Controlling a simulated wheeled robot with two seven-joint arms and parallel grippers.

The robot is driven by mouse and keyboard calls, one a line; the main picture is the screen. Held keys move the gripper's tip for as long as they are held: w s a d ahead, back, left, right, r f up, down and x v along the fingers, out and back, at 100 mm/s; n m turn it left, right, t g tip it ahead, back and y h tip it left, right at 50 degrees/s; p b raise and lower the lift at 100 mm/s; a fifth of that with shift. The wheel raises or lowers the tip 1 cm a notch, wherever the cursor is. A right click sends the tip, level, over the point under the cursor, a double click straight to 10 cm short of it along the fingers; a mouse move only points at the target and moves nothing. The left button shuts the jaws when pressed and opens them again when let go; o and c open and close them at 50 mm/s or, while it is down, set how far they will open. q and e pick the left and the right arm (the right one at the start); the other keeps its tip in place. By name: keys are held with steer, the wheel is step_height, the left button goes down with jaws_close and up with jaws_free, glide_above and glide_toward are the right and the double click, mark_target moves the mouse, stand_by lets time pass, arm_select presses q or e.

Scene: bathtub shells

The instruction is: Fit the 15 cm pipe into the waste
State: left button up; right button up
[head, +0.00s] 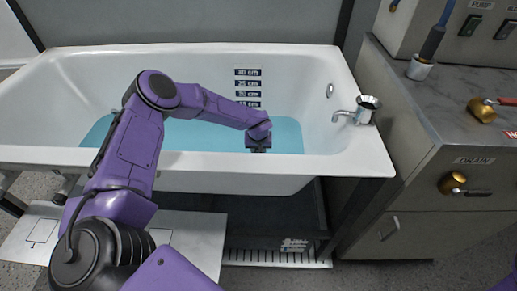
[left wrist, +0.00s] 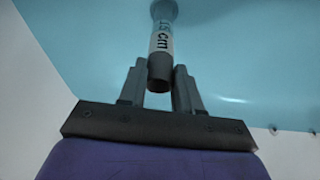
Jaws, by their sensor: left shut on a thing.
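In the left wrist view a grey pipe (left wrist: 161,68) with a white "15 cm" label stands between the fingers of my left gripper (left wrist: 160,82), which is shut on it near its close end. The pipe runs away from me towards the blue water. Its far end meets a wider grey round part at the top edge; I cannot tell whether that is the waste or part of the pipe. In the head view my left gripper (head: 258,147) is low inside the white bathtub (head: 205,183), over the water, and the pipe is hidden. My right gripper is out of view.
Depth marks (head: 247,88) are on the tub's far wall. A tap (head: 345,115) and a small metal cup (head: 368,106) are at the right rim. A grey counter (head: 450,108) stands right, with a "DRAIN" brass valve (head: 452,182) on its front.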

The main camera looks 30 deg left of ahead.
arm_select(q)
steer(key=shift+f+b, duration=0.55)
steer(key=shift+f, duration=0.35)
steer(key=o, duration=1.1)
steer(key=p+v, duration=0.2)
steer(key=v, duration=0.8)
steer(key=shift+s+d+r, duration=0.1)
steer(key=shift+s+r, duration=0.05)
steer(key=shift+r, duration=0.05)
